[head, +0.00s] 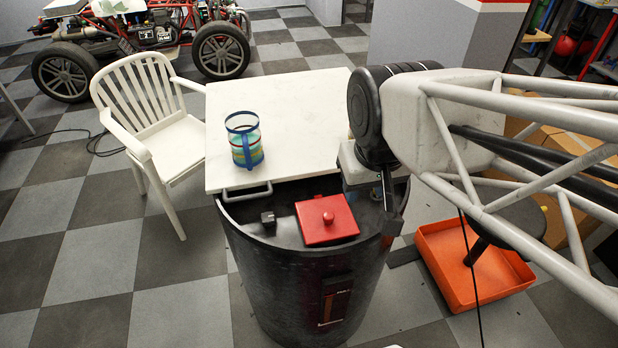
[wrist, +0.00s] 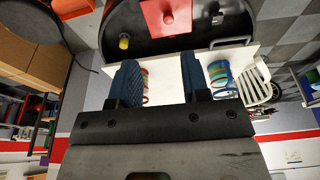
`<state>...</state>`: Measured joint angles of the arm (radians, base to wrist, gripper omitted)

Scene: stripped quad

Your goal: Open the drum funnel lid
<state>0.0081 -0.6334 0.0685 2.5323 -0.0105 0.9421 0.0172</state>
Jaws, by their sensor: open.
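The black drum (head: 290,280) stands in the middle of the head view. Its flat red square lid (head: 312,234) with a round red knob (head: 328,217) lies shut on the drum top. The lid also shows at the top of the wrist view (wrist: 152,20). My gripper (head: 393,205) is over the right edge of the drum, to the right of the lid and apart from it. In the wrist view my gripper (wrist: 158,80) has its two blue-padded fingers spread with nothing held between them. The drum's right rim is partly hidden by my gripper in the head view.
A white board (head: 290,100) adjoins the drum's far side, with a blue-framed jar (head: 246,140) on it. A small black block (head: 268,218) and a yellow knob (wrist: 124,41) are on the drum top. A white chair (head: 155,120) stands left, an orange tray (head: 470,265) right.

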